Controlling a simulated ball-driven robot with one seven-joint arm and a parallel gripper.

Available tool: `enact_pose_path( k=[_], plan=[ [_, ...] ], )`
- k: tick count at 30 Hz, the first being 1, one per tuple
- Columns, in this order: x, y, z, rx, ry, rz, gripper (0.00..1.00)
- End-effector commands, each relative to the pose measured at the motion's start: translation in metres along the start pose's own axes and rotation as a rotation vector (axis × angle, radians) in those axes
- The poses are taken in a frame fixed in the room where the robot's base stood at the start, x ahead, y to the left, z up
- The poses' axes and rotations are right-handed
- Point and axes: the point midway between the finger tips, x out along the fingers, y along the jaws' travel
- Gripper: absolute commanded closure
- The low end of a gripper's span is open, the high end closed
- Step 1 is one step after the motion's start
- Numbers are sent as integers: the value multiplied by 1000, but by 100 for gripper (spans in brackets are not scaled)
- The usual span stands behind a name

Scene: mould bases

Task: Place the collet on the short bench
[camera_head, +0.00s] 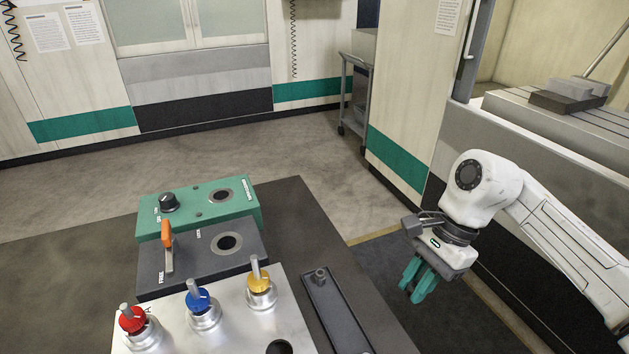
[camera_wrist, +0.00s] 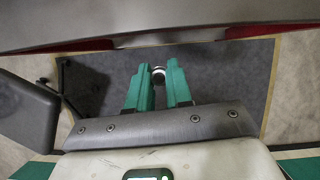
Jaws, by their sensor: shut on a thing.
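My gripper (camera_head: 418,284) hangs over the floor to the right of a dark bench top (camera_head: 300,215), apart from it, with its teal fingers pointing down. In the wrist view its fingers (camera_wrist: 159,82) are shut on a small round piece with a pale rim and dark centre, which I take to be the collet (camera_wrist: 158,73). The head view does not show this piece clearly; the fingers hide it. I cannot tell whether the dark bench top is the short bench.
On the bench top stand a green block (camera_head: 225,205), a dark block with an orange-handled lever (camera_head: 200,262), a silver plate with red, blue and yellow knobs (camera_head: 240,325), and a narrow dark tray (camera_head: 345,318) with a small post. A machine bed (camera_head: 560,125) stands at right.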

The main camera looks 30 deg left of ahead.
Motion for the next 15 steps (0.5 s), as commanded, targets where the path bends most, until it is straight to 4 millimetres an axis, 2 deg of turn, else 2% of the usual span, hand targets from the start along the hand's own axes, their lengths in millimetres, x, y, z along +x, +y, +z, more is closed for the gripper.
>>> enact_pose_path(
  k=[1,6,12,15],
  plan=[
    [-3,-8,8,19,-1,-9,100],
    [-12,-22,21,70,0,-28,100],
    [-13,-25,26,82,1,-32,100],
    [-10,-26,38,78,0,-31,100]
  ],
)
